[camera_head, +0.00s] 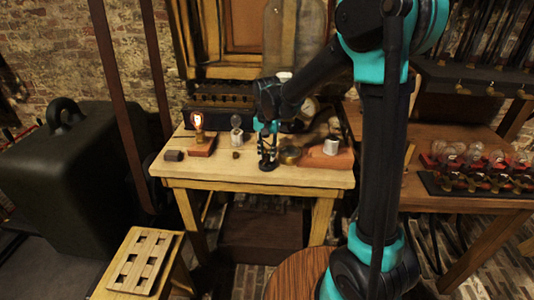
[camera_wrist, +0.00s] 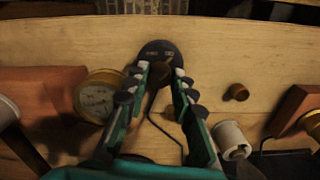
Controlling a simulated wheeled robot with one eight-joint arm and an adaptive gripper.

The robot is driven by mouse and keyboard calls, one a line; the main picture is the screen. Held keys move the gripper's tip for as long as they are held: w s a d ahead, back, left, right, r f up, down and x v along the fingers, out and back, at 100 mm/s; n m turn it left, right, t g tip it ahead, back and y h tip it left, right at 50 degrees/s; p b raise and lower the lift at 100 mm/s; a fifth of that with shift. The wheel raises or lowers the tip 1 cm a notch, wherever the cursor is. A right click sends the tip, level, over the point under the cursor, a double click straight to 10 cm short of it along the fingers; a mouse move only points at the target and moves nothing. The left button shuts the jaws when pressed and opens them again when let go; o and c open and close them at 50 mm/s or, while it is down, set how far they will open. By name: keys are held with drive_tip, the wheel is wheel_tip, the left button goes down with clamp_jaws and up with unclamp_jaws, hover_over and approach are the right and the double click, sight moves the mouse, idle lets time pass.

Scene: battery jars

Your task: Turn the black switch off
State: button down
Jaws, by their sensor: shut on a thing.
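The black switch (camera_wrist: 157,46) is a round, dark disc with small pale lettering on the table. It has a brownish lever, partly hidden between my fingers. In the head view the switch (camera_head: 268,167) shows as a dark round base under my fingers. My gripper (camera_head: 268,158) points down at it. In the wrist view my gripper (camera_wrist: 162,75) has one finger on each side of the lever and is shut on it. A dark wire (camera_wrist: 160,130) runs from the switch toward the bottom of the wrist view. I cannot read which position the lever is in.
A brass gauge (camera_wrist: 97,95) stands close left of my fingers in the wrist view. A lit bulb (camera_head: 197,121) stands at the table's left.

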drive_tip(key=n, duration=0.8)
drive_tip(key=shift+n, duration=0.3)
drive_tip(key=n, duration=0.4)
drive_tip(key=shift+n, duration=0.3)
drive_tip(key=n, duration=0.4)
drive_tip(key=shift+n, duration=0.3)
drive_tip(key=c, duration=1.3)
unclamp_jaws()
drive_tip(key=shift+o, duration=0.2)
